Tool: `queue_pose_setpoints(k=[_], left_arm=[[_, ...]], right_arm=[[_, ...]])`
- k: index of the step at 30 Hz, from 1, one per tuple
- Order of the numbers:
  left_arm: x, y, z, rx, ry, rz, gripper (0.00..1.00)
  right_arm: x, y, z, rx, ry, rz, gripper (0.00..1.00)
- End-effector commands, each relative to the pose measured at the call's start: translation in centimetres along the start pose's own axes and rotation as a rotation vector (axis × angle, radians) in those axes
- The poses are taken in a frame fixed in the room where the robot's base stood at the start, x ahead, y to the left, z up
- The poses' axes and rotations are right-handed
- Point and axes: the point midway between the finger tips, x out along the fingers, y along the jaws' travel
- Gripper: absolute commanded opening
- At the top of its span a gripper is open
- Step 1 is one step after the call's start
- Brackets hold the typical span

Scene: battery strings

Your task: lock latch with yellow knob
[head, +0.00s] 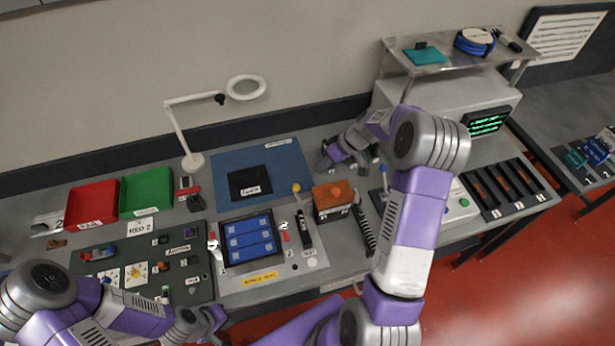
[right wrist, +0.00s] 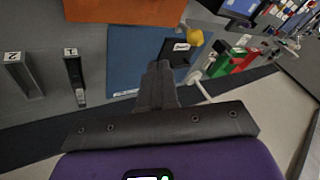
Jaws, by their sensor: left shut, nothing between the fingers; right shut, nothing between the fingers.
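The yellow knob (head: 296,188) stands at the back right of the blue battery tray (head: 222,250), just left of an orange box (head: 333,198). It also shows in the right wrist view (right wrist: 195,36), beyond my fingertips and to their right. The latch body below the knob is too small to make out. My right gripper (head: 338,156) is shut and empty, above the back of the bench, behind and right of the knob, apart from it. Its closed fingers show in the right wrist view (right wrist: 158,72). My left gripper (head: 208,322) is shut and empty at the bench's front edge, far from the knob.
A blue mat (head: 225,166) with a black tray (head: 249,183) lies behind the battery tray. Red (head: 92,204) and green (head: 146,192) bins stand left. A lamp (head: 193,160) stands behind.

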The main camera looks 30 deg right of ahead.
Motion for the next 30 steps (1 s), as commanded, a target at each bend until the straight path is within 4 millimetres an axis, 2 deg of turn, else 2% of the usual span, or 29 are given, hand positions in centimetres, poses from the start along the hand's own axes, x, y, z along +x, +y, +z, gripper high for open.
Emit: queue_pose_setpoints(k=[1, 4, 10, 15, 30], left_arm=[[-0.2, 0.1, 0.0, 0.0, 0.0, 0.0, 0.0], [-0.5, 0.2, 0.0, 0.0, 0.0, 0.0, 0.0], [-1.2, 0.5, 0.1, 0.0, 0.0, 0.0, 0.0], [-1.4, 0.5, 0.1, 0.0, 0.0, 0.0, 0.0], [-1.2, 0.4, 0.1, 0.0, 0.0, 0.0, 0.0]], right_arm=[[1.2, -0.1, 0.1, 0.001, -0.004, -0.004, 0.0], [3.2, -0.1, 0.1, 0.001, -0.003, -0.004, 0.0], [4.8, -2.5, 0.2, -0.001, -0.001, -0.002, 0.0], [5.4, -3.2, 0.3, 0.0, 0.0, 0.0, 0.0], [5.6, -3.2, 0.3, -0.011, -0.004, -0.004, 0.0]])
